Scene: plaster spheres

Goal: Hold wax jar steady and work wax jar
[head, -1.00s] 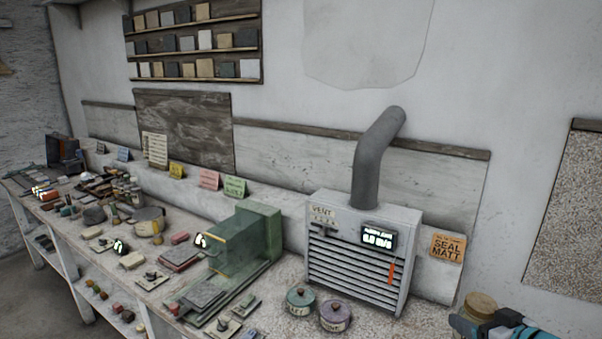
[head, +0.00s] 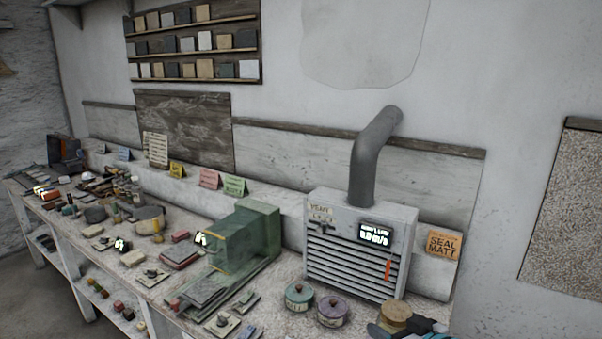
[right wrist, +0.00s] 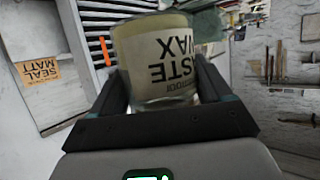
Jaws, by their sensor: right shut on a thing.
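The wax jar shows in the head view as a round tan top (head: 396,312) at the bottom edge, right of the lidded pots. In the right wrist view the jar (right wrist: 135,45) is a pale yellowish cylinder with a cream label whose black letters, "PASTE WAX" in part, appear upside down. My right gripper (right wrist: 160,92) is shut on the jar, with a dark finger on each side of it. In the head view this gripper (head: 408,328) is partly cut off by the lower edge. My left gripper is not in view.
A grey vent box (head: 345,250) with a pipe stands behind the jar. A green lidded pot (head: 299,297) and a purple lidded pot (head: 332,312) sit to its left. A green machine (head: 245,240) and crowded small items fill the bench farther left.

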